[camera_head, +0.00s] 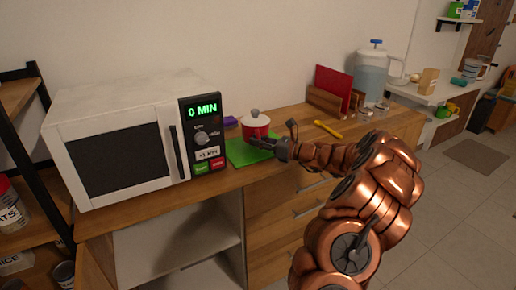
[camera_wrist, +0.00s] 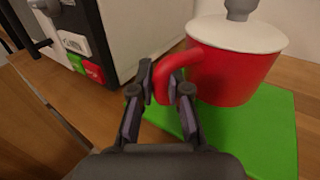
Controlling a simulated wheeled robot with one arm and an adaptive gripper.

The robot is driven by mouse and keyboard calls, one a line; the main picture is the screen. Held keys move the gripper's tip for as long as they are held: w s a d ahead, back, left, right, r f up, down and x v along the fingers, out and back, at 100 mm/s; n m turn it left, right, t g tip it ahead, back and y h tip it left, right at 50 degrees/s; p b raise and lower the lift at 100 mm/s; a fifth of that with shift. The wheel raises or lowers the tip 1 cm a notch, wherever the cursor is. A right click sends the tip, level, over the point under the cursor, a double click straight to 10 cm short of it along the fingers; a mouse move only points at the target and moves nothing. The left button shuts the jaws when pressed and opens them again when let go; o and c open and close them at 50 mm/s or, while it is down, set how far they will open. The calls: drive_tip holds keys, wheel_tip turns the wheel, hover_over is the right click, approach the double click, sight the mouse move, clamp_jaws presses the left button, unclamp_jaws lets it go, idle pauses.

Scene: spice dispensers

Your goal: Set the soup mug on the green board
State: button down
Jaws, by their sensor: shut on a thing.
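The soup mug (camera_head: 256,127) is red with a white lid and a grey knob, and it is upright at the green board. The green board (camera_head: 239,154) lies on the wooden counter just right of the microwave. In the wrist view the mug (camera_wrist: 228,75) is over the board (camera_wrist: 262,135); I cannot tell whether its base touches the board. My gripper (camera_wrist: 163,83) is shut on the mug's red handle, on the mug's near left side. In the head view my gripper (camera_head: 267,147) reaches the mug from the right, over the board.
A white microwave (camera_head: 118,150) reading 0 MIN stands close on the left. To the right on the counter are a yellow utensil (camera_head: 328,129), a wooden rack (camera_head: 325,101) with a red board (camera_head: 334,84), and a water dispenser (camera_head: 373,73). The counter's front edge is near.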

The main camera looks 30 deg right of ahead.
drive_tip(key=shift+w+d, duration=0.15)
drive_tip(key=shift+w, duration=0.3)
drive_tip(key=shift+f, duration=1.75)
drive_tip(key=c, duration=1.1)
unclamp_jaws()
drive_tip(key=shift+f, duration=0.15)
drive_tip(key=shift+c, duration=0.2)
